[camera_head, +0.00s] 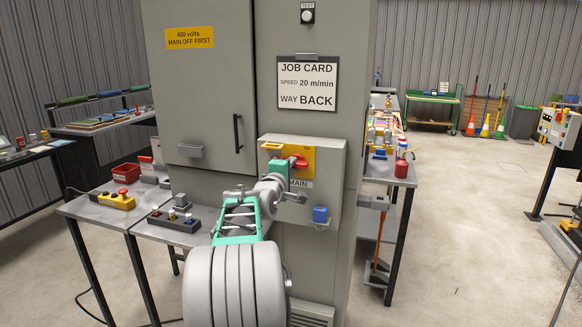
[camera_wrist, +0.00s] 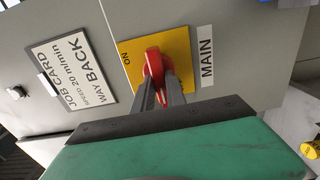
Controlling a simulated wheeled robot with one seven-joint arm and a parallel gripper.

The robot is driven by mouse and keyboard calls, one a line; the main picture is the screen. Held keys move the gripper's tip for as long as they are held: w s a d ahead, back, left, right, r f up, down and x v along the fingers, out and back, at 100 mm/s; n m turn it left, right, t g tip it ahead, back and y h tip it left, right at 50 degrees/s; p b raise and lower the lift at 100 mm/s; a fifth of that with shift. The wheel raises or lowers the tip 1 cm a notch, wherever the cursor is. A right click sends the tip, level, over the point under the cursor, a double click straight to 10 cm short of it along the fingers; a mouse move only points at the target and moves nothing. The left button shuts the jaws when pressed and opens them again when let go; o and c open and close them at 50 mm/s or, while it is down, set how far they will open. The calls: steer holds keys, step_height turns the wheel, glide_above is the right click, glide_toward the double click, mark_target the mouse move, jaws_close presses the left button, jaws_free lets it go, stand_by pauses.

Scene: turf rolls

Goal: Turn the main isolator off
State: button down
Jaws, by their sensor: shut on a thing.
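The main isolator is a red rotary handle (camera_head: 299,163) on a yellow plate (camera_head: 272,151), on a grey box on the cabinet front. A label reading MAIN (camera_wrist: 206,56) sits beside the plate. In the wrist view the red handle (camera_wrist: 154,68) lies between my two dark fingers, and the word ON shows on the plate. My gripper (camera_wrist: 160,90) is shut on the handle. In the head view my arm reaches up to the box from below, and my gripper (camera_head: 288,180) partly covers the plate's lower part. The OFF marking is not readable.
A blue padlock-like item (camera_head: 320,214) hangs low on the grey box. A job card (camera_head: 308,83) is above it.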

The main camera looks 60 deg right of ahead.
stand_by(0.4)
steer(key=c, duration=1.4)
jaws_free()
steer(key=shift+o, duration=0.2)
steer(key=s+a+b, duration=0.1)
steer(key=a, duration=0.6)
steer(key=shift+a+b, duration=0.3)
steer(key=shift+a, duration=0.1)
steer(key=shift+s, duration=0.1)
